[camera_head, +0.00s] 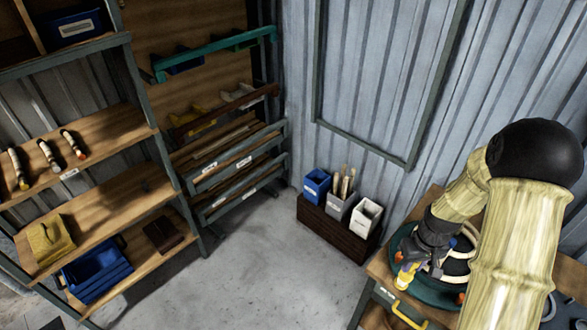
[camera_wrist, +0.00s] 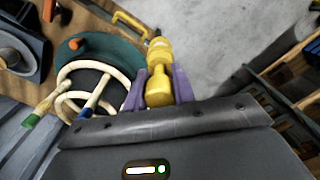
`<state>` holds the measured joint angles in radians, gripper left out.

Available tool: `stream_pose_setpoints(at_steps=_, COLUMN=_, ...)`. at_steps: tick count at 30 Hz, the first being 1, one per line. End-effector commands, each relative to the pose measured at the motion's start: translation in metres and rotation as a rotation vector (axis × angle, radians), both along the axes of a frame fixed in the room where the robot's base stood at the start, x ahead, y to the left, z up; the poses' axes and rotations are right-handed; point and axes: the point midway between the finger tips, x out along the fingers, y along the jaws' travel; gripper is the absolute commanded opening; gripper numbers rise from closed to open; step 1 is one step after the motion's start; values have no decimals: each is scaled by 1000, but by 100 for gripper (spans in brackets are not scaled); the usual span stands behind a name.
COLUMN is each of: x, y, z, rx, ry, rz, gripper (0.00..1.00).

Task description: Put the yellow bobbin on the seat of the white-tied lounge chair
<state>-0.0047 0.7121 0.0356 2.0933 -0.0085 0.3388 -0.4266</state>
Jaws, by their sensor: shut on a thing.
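The yellow bobbin (camera_wrist: 158,92) is clasped between the two purple fingers of my gripper (camera_wrist: 159,82) in the wrist view. In the head view my gripper (camera_head: 408,262) hangs over the near-left edge of a workbench, with the yellow bobbin (camera_head: 404,276) at its tip. It is beside a dark green round plate (camera_head: 432,296) that carries pale rattan rings. I cannot make out the white-tied lounge chair in either view.
The wooden workbench (camera_head: 378,268) has a yellow handle (camera_head: 409,316) at its front. A dark crate (camera_head: 336,226) with small bins stands by the metal wall. Shelves (camera_head: 100,225) with a blue tray (camera_head: 95,270) fill the left. Grey floor (camera_head: 270,270) between is clear.

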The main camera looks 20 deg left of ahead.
Motion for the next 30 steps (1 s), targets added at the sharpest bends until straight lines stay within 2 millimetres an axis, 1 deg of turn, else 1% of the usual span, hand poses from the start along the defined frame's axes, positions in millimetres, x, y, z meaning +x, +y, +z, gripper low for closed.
stream_pose_setpoints(at_steps=1, x=1, y=1, z=-15, rx=0, ry=4, rz=-11, gripper=0)
stream_pose_setpoints(at_steps=5, x=4, y=2, z=-44, rx=0, ry=5, rz=-51, gripper=0)
stream_pose_setpoints(at_steps=8, x=5, y=3, z=-72, rx=0, ry=6, rz=-88, gripper=0)
stream_pose_setpoints(at_steps=11, x=6, y=3, z=-109, rx=-1, ry=7, rz=-134, gripper=0)
stream_pose_setpoints(at_steps=12, x=6, y=3, z=-127, rx=-3, ry=8, rz=-157, gripper=0)
stream_pose_setpoints(at_steps=14, x=5, y=1, z=-157, rx=-5, ry=8, rz=-195, gripper=0)
stream_pose_setpoints(at_steps=15, x=4, y=0, z=-178, rx=-6, ry=9, rz=-223, gripper=0)
stream_pose_setpoints(at_steps=16, x=2, y=-1, z=-194, rx=-7, ry=9, rz=-243, gripper=0)
stream_pose_setpoints(at_steps=21, x=-11, y=-10, z=-281, rx=-14, ry=8, rz=-360, gripper=0)
stream_pose_setpoints(at_steps=24, x=-20, y=-14, z=-320, rx=-17, ry=8, rz=-417, gripper=0)
stream_pose_setpoints(at_steps=27, x=-26, y=-17, z=-342, rx=-20, ry=3, rz=-452, gripper=0)
stream_pose_setpoints(at_steps=30, x=-28, y=-18, z=-350, rx=-22, ry=1, rz=-467, gripper=0)
